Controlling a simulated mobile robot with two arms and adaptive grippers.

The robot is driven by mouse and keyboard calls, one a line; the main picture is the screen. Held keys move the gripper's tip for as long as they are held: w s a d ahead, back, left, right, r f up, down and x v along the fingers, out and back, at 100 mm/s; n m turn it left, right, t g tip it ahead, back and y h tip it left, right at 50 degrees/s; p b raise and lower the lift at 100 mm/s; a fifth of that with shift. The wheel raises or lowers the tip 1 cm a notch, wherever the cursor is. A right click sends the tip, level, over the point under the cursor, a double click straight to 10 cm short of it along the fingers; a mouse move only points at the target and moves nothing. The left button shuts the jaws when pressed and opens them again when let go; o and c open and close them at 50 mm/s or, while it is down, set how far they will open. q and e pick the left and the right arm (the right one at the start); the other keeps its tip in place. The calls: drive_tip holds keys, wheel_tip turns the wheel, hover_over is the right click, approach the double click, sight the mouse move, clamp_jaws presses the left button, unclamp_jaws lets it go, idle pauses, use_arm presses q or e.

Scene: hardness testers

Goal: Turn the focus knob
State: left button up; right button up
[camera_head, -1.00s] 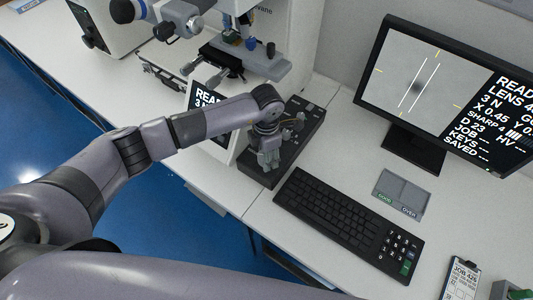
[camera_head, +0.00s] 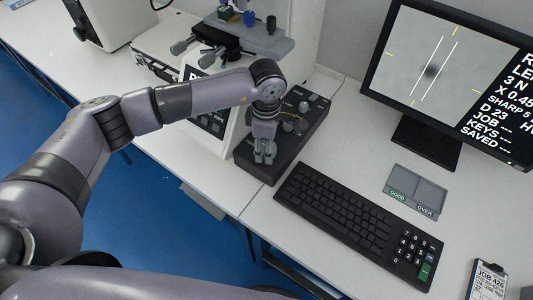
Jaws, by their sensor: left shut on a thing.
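My left gripper (camera_head: 264,158) points down over the near end of the black control box (camera_head: 292,137). It is shut on a knob there, apparently the focus knob, which the fingers hide. Other small knobs and a joystick-like part show farther up the box, partly behind my wrist. The monitor (camera_head: 430,65) shows a grey picture with a blurred dark spot between two slanted white lines, and a readout that includes "SHARP 5". My right gripper is not in view.
A black keyboard (camera_head: 350,220) lies just right of the control box. A grey two-part tray (camera_head: 416,188) marked GOOD and OVER and a job card (camera_head: 487,282) lie farther right. The tester's stage (camera_head: 240,36) stands behind my left arm.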

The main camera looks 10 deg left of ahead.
use_arm(q)
drive_tip(key=m+b, duration=0.3)
drive_tip(key=b, duration=0.1)
drive_tip(key=m+b, duration=0.3)
drive_tip(key=b, duration=0.1)
drive_tip(key=shift+w+f, duration=0.1)
drive_tip(key=shift+f, duration=0.1)
drive_tip(key=shift+r+m+b, duration=0.25)
drive_tip(key=shift+m+b, duration=1.15)
drive_tip(key=o, duration=1.2)
drive_tip(key=shift+c, duration=0.2)
drive_tip(key=shift+r, duration=0.2)
wheel_tip(320, 180, up, 12)
drive_tip(key=shift+f, duration=0.2)
